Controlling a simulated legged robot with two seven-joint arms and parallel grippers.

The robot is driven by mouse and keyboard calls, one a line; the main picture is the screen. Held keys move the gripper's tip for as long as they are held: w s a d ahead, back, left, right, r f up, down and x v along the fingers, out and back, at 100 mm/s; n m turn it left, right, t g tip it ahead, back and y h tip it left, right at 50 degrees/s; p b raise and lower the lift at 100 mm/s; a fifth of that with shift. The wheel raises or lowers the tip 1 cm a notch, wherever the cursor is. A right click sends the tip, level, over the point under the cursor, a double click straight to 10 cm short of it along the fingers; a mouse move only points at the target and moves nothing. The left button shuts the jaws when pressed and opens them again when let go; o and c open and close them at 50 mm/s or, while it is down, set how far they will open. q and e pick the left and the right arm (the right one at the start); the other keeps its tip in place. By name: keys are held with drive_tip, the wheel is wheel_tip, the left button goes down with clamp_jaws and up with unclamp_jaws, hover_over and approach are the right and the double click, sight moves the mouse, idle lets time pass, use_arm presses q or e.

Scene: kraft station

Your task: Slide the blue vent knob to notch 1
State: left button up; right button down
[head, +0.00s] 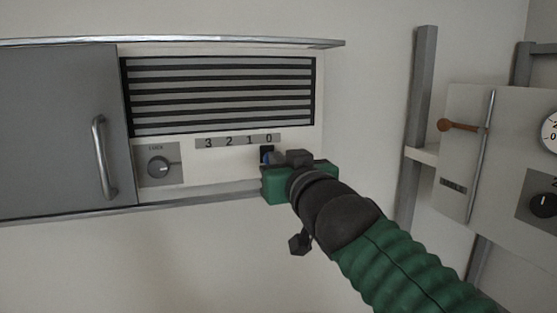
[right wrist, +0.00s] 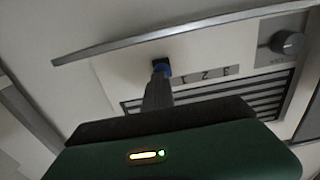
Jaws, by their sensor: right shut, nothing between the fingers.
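The blue vent knob (head: 265,155) sits under the 0 end of the notch scale (head: 238,141), which reads 3 2 1 0 from left to right. It is mostly hidden by my right gripper (head: 277,158). In the right wrist view the blue knob (right wrist: 162,67) shows just beyond the fingertips of the right gripper (right wrist: 160,78). The right gripper is shut with nothing between its fingers. Its tips are at the knob, and I cannot tell whether they touch it. My left gripper is not in view.
A slatted vent grille (head: 220,95) lies above the scale. A round dial (head: 159,167) and a grey door with a handle (head: 104,158) are to the left. A metal ledge (head: 190,198) runs below. A panel with a brown-knobbed lever (head: 446,125) stands at right.

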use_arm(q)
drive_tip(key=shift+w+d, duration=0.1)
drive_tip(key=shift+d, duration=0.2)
use_arm(e)
drive_tip(key=shift+w+d, duration=0.15)
drive_tip(key=shift+d, duration=0.05)
